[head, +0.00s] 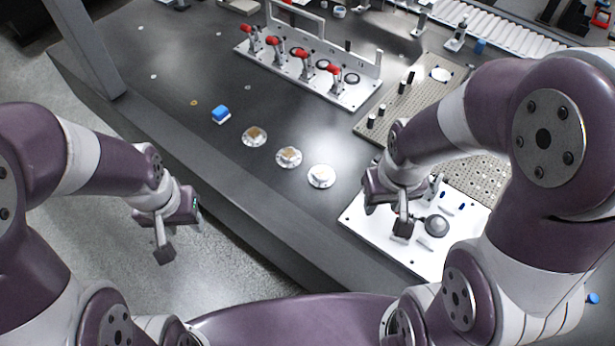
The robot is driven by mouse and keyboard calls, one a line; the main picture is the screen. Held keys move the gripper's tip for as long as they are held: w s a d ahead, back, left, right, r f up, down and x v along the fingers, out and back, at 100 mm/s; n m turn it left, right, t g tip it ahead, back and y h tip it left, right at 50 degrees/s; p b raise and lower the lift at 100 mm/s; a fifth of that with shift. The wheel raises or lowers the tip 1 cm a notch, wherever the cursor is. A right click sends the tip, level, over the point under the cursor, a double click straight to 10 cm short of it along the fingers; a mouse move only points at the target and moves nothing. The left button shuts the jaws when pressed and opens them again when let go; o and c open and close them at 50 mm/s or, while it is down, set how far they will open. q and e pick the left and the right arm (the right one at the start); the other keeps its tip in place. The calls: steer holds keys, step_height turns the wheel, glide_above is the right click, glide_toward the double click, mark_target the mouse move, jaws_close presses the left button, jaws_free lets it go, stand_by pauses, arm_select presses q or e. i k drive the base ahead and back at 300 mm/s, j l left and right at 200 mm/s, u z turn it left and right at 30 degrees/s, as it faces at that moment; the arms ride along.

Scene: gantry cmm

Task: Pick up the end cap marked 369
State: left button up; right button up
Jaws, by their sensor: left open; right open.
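Three round silver end caps lie in a slanting row on the dark table: one on the left (254,136), one in the middle (288,157) and one on the right (321,176). The left and middle caps have tan tops and the right one looks paler. Their markings are too small to read, so I cannot tell which is 369. My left gripper (164,250) is open and empty, off the table's front edge over the floor. My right gripper (388,222) is open above the white plate, to the right of the caps, apart from them.
A perforated plate (395,118) and a white plate with small parts (430,262) lie to the right. The table left of the block is mostly clear.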

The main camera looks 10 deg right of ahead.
mark_target(290, 156)
steer(key=i+j, duration=0.25)
steer(key=j, duration=0.15)
steer(key=i+j+z, duration=0.1)
steer(key=z, duration=0.4)
steer(key=j+z, duration=0.25)
steer(key=z, duration=0.25)
steer(key=j+z, duration=0.2)
steer(key=z, duration=0.25)
steer(key=j+z, duration=0.25)
steer(key=z, duration=0.25)
